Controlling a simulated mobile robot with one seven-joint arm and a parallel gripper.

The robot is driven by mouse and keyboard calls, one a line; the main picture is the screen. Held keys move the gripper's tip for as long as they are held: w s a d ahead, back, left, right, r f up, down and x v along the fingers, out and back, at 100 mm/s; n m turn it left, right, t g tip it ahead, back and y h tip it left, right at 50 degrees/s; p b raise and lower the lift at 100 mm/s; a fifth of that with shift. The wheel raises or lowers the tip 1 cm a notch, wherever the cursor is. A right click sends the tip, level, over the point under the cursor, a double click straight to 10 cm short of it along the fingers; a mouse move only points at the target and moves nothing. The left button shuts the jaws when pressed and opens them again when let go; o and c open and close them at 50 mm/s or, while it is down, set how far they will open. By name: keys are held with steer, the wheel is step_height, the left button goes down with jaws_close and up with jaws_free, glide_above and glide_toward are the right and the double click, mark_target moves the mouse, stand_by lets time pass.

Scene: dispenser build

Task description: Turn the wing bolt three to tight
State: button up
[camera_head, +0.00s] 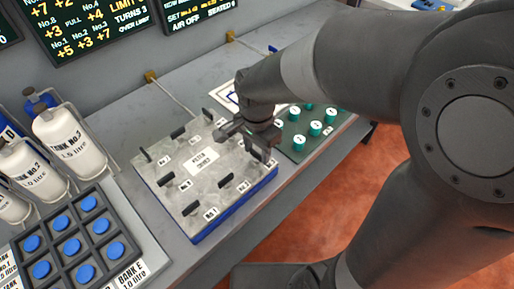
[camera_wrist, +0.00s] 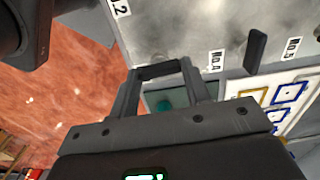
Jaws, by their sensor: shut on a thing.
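The grey metal cover plate (camera_head: 222,202) sits on a blue base, with several dark wing bolts on it. My gripper (camera_head: 262,152) is over the plate's right corner, pointing down, and it also shows in the wrist view (camera_wrist: 159,75). Its two fingers are shut on a dark wing bolt (camera_wrist: 158,71), which spans the gap between the fingertips. It stands between the labels No.2 (camera_wrist: 119,8) and No.4 (camera_wrist: 216,61), so it appears to be wing bolt three; its own label is hidden. Another wing bolt (camera_wrist: 255,50) stands free between No.4 and No.5.
A green panel with several teal knobs (camera_head: 315,128) lies right of the plate. A rack of blue caps (camera_head: 101,226) and white tank bottles (camera_head: 68,141) stand at left. Dark display boards (camera_head: 100,20) hang on the wall. The bench front is clear.

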mark_target(257, 153)
stand_by(0.3)
steer(key=o, duration=1)
step_height(257, 153, up, 11)
steer(key=shift+f, duration=0.1)
stand_by(0.4)
steer(key=s+d+r+n+t, duration=0.1)
steer(key=s+d+n+t, duration=0.1)
steer(key=d, duration=0.3)
steer(key=s+d+r+n+t, duration=0.1)
steer(key=s+d+n, duration=0.2)
steer(key=d, duration=0.2)
steer(key=s+d+r+n+t, duration=0.1)
steer(key=s+d+n+t, duration=0.1)
steer(key=d, duration=0.3)
steer(key=shift+s+d+r+n+t, duration=0.1)
steer(key=shift+s+d+n+t, duration=0.05)
steer(key=shift+s+n, duration=0.25)
steer(key=shift+s+d+r+n+t, duration=0.1)
steer(key=shift+s+d+n+t, duration=0.05)
steer(key=shift+s+n, duration=0.2)
